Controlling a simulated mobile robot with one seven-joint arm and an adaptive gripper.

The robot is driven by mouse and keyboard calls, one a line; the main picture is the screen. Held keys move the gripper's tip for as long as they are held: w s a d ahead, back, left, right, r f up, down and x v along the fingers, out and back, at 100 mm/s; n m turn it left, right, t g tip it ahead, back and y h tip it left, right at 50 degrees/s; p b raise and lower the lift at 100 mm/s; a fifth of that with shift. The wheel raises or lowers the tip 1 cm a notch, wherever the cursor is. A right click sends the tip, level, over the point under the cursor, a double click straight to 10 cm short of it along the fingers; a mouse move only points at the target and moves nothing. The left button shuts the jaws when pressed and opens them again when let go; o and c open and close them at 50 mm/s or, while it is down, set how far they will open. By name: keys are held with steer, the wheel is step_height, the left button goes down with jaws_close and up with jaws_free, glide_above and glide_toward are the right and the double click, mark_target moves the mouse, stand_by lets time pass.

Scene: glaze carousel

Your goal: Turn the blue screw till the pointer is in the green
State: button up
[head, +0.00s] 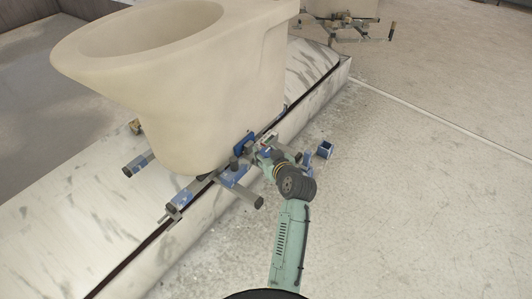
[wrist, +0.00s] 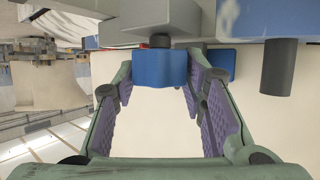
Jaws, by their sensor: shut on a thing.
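The blue screw's block-shaped head (wrist: 160,68) sits between my fingertips in the wrist view, below a dark shaft and a grey block. My gripper (wrist: 160,78), with green fingers and purple pads, is shut on this head. In the head view my gripper (head: 262,152) is at the fixture beside the foot of the large cream ceramic bowl; the screw head cannot be made out clearly there. A small white and red part (head: 267,139) shows beside the gripper. I cannot make out the pointer or the green zone in either view.
The cream bowl (head: 215,90) stands on a marble-patterned ledge (head: 70,235), close to my gripper. Blue and grey clamp arms (head: 240,192) stick out around its foot. A small blue box (head: 325,150) is to the right. The floor (head: 430,200) at right is clear.

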steer(key=shift+r+m+h+p, duration=0.1)
steer(key=shift+m+h+p, duration=0.2)
steer(key=shift+p, duration=0.2)
steer(key=shift+c, duration=0.2)
steer(key=h+p, duration=0.1)
steer(key=m+p, duration=0.1)
steer(key=shift+s+a+r+m+t+h+p, duration=0.1)
steer(key=shift+a+r+m+t+h+p, duration=0.05)
steer(key=shift+m+t+h+p, duration=0.2)
steer(key=m+h+p, duration=0.2)
steer(key=h, duration=0.1)
steer(key=shift+t, duration=0.25)
steer(key=shift+a+f+m+h, duration=0.1)
steer(key=shift+f+m+h, duration=0.1)
steer(key=shift+m+h, duration=0.4)
steer(key=shift+f+m+h, duration=0.15)
steer(key=shift+m+h, duration=0.4)
steer(key=shift+m+g+h+b, duration=0.5)
steer(key=shift+m+h+b, duration=0.65)
steer(key=shift+b, duration=0.25)
steer(key=shift+r, duration=0.1)
steer(key=o, duration=1.2)
steer(key=shift+h, duration=0.25)
